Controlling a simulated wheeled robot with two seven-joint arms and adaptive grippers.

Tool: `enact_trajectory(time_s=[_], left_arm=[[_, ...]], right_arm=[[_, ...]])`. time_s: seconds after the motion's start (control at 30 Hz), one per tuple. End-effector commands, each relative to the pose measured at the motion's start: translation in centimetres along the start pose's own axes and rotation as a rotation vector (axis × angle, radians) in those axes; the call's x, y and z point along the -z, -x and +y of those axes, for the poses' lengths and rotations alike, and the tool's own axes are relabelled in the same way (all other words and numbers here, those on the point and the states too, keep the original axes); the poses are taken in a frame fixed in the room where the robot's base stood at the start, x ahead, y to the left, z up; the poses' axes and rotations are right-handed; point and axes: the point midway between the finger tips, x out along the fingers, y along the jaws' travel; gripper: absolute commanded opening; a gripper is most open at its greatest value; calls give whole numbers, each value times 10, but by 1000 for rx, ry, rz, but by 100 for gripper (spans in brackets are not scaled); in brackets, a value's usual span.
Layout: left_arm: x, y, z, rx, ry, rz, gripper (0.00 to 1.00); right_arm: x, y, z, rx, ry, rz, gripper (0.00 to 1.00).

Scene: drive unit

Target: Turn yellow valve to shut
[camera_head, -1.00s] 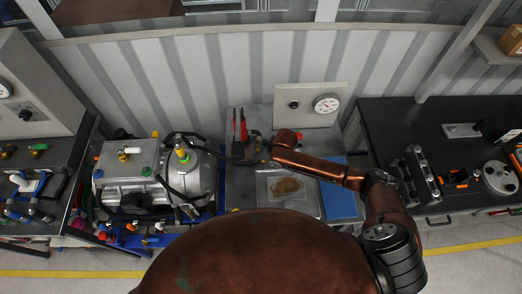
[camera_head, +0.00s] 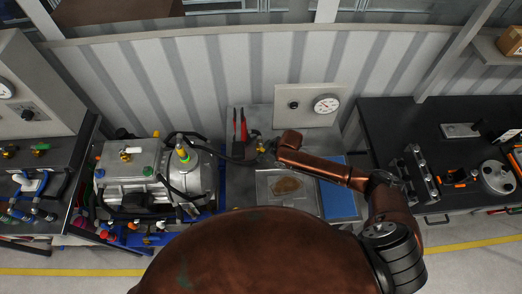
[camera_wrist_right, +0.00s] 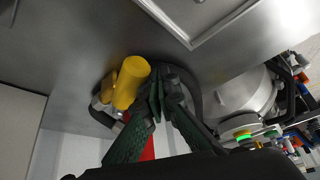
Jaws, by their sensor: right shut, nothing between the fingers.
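The yellow valve handle (camera_wrist_right: 128,82) shows large in the right wrist view, a rounded yellow bar on a fitting above a grey metal surface. In the head view the valve (camera_head: 261,147) is a small yellowish spot just left of the end of my right arm. My right gripper (camera_wrist_right: 163,84) is shut and empty, its fingertips close beside the right side of the handle. I cannot tell whether they touch it. In the head view the gripper's fingers are hidden or too small to make out. My left gripper is not in view.
A black hose (camera_wrist_right: 186,84) curves close behind my fingertips. A red-handled tool (camera_head: 240,127) stands left of the valve. A pump unit (camera_head: 130,168) is further left. A clear tray (camera_head: 305,207) and a blue panel (camera_head: 340,205) lie at the right. A gauge panel (camera_head: 311,107) stands behind.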

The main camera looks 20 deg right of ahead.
Motion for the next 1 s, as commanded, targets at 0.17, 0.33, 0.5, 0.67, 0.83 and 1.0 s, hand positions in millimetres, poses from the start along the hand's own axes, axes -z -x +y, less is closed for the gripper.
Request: enact_trajectory(time_s=[0.17,0.33,0.5,0.67,0.83,1.0], left_arm=[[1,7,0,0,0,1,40],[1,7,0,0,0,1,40],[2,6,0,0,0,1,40],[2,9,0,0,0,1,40],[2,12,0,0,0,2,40],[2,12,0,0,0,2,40]], right_arm=[[-9,6,6,-2,-2,-4,0],[-10,6,6,-2,-1,-2,0],[-10,6,6,-1,-1,-2,0],[-13,8,10,-2,-1,-2,0],[-19,11,15,-1,-2,-2,0],[-21,12,17,-1,-1,-3,0]])
